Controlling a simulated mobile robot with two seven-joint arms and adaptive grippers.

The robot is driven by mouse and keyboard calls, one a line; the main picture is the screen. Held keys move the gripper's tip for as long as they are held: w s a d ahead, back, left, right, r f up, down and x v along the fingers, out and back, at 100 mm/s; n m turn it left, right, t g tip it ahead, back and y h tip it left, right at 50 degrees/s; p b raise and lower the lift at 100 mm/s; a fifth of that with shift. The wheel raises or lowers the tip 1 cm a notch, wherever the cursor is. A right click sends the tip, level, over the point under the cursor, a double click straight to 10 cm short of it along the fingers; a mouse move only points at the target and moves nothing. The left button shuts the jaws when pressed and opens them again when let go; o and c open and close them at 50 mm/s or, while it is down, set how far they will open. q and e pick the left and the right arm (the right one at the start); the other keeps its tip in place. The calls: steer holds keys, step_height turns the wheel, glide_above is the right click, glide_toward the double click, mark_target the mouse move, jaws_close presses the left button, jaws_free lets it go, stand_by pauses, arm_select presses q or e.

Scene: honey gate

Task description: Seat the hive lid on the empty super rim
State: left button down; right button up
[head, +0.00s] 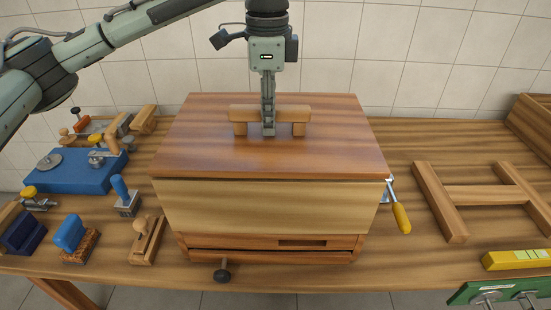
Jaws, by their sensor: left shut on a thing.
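The hive lid (215,155) is a flat reddish-brown wooden board with a light wooden bar handle (240,113) on top. It lies level over the pale wooden super (265,205), covering its rim. No gap shows along the front, but I cannot tell whether the lid bears fully on the hidden rim. The lid's edges overhang the super slightly at the front corners. My left gripper (268,130) comes down from above and is shut on the middle of the handle. My right gripper is not in view.
The super stands on a base with a front slot (302,242) on a wooden bench. Left are a blue tool box (75,172), stamps and a small plane (147,240). Right are a yellow-handled tool (401,218), a wooden frame (485,195), a yellow level (518,259) and a green piece (480,293).

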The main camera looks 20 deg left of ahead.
arm_select(q)
steer(key=shift+f, duration=0.35)
stand_by(0.8)
stand_by(0.4)
steer(key=c, duration=1.5)
jaws_free()
steer(key=shift+o, duration=0.2)
steer(key=shift+r, duration=0.6)
steer(key=shift+r, duration=0.35)
steer(key=shift+r, duration=0.35)
steer(key=shift+r, duration=0.35)
steer(key=shift+r, duration=0.1)
